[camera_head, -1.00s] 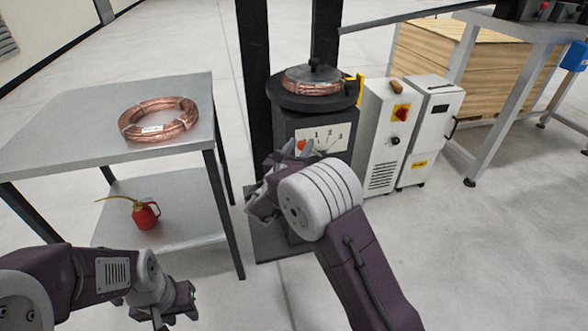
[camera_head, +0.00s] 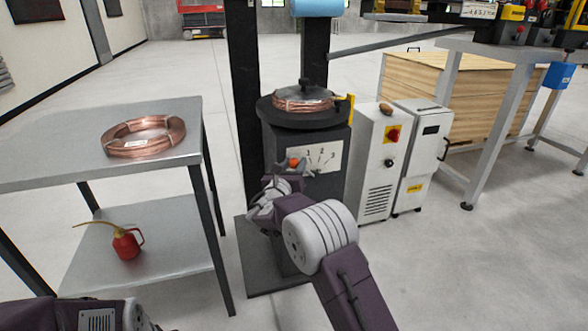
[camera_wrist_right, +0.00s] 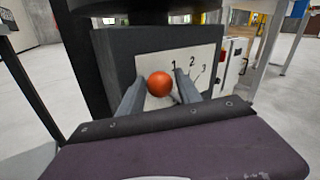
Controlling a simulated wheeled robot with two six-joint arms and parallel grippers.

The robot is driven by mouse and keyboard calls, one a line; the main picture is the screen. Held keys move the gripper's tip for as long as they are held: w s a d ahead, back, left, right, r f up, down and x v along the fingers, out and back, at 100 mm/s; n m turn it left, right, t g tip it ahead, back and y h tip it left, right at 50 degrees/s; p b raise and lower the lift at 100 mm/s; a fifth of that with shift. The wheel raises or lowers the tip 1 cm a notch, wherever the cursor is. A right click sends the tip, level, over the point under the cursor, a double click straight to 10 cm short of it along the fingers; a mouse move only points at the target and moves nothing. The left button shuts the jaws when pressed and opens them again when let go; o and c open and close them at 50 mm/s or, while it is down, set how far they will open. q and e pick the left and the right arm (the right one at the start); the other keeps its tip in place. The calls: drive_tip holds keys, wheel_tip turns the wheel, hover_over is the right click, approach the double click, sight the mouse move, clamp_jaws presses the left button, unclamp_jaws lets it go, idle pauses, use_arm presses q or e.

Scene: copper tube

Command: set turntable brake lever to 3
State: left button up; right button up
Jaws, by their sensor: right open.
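The turntable (camera_head: 303,122) is a dark round plate on a dark pedestal, with a copper coil (camera_head: 303,103) on it. On the pedestal's front is a white dial plate (camera_head: 322,158) marked 1, 2, 3. The brake lever's orange knob (camera_head: 293,162) is at the plate's left side, left of the 1. My right gripper (camera_head: 285,181) is just below the knob in the head view. In the right wrist view the orange knob (camera_wrist_right: 160,84) shows between the open fingers (camera_wrist_right: 155,85); contact cannot be told. My left gripper is out of view; only its arm shows.
A grey two-tier table (camera_head: 60,150) stands at left with a copper coil (camera_head: 145,136) on top and a red oil can (camera_head: 126,244) below. White cabinets (camera_head: 378,165) stand right of the pedestal. Floor at front right is clear.

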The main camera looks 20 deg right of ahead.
clamp_jaws()
idle(1.4)
